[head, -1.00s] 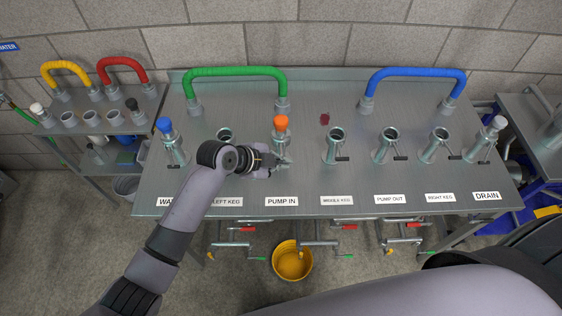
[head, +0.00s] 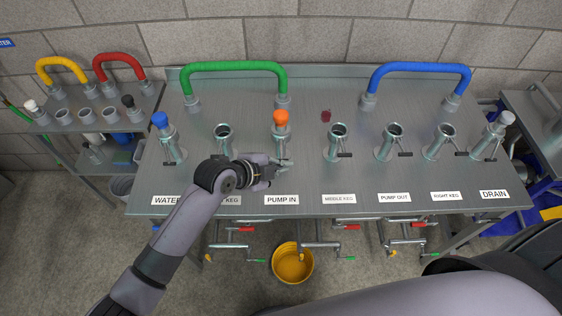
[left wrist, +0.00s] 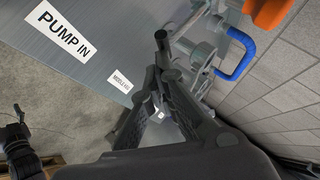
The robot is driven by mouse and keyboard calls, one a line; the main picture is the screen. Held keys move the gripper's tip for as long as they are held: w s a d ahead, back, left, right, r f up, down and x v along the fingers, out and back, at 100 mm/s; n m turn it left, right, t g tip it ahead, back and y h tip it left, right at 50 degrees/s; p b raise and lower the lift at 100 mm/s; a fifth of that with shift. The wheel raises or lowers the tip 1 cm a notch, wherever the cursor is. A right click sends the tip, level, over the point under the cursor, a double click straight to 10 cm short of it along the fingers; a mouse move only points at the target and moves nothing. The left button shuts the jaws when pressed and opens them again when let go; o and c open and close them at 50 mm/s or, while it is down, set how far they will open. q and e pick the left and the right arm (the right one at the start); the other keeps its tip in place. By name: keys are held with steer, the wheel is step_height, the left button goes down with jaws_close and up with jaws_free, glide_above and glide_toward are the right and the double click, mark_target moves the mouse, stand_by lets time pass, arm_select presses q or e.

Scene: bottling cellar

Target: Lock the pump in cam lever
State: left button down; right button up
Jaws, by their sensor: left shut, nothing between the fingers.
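The pump in port (head: 280,142) is an upright metal pipe with an orange cap, behind the PUMP IN label (head: 282,200). Its orange cap also shows in the left wrist view (left wrist: 266,12). My left gripper (head: 286,166) is shut and empty, low at the front of this port. The cam lever is mostly hidden by the gripper in the head view. In the left wrist view a dark lever handle (left wrist: 161,42) shows just beyond the closed fingertips (left wrist: 163,78); I cannot tell whether they touch.
Neighbouring ports, such as the middle keg port (head: 337,142), stand in a row with black lever handles. A green hose (head: 235,67) and a blue hose (head: 420,70) arch at the back. A yellow bucket (head: 292,263) stands below. The bench front (head: 240,203) is flat.

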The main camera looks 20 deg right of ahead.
arm_select(q)
steer(key=f+m+t+h+b, duration=0.1)
steer(key=f+b, duration=0.1)
steer(key=b, duration=0.2)
steer(key=f+m+t+h+b, duration=0.1)
steer(key=f+t+b, duration=0.1)
steer(key=b, duration=0.3)
steer(key=f+m+t+h+b, duration=0.1)
steer(key=f+t+b, duration=0.1)
steer(key=f+b, duration=0.2)
steer(key=shift+w+d+f+h+b, duration=0.1)
steer(key=shift+w+h+b, duration=0.25)
steer(key=shift+b, duration=0.15)
steer(key=shift+w+t, duration=0.2)
steer(key=shift+t, duration=0.1)
steer(key=shift+w+d+f+b, duration=0.2)
steer(key=shift+w+f+b, duration=0.35)
steer(key=shift+f+b, duration=0.2)
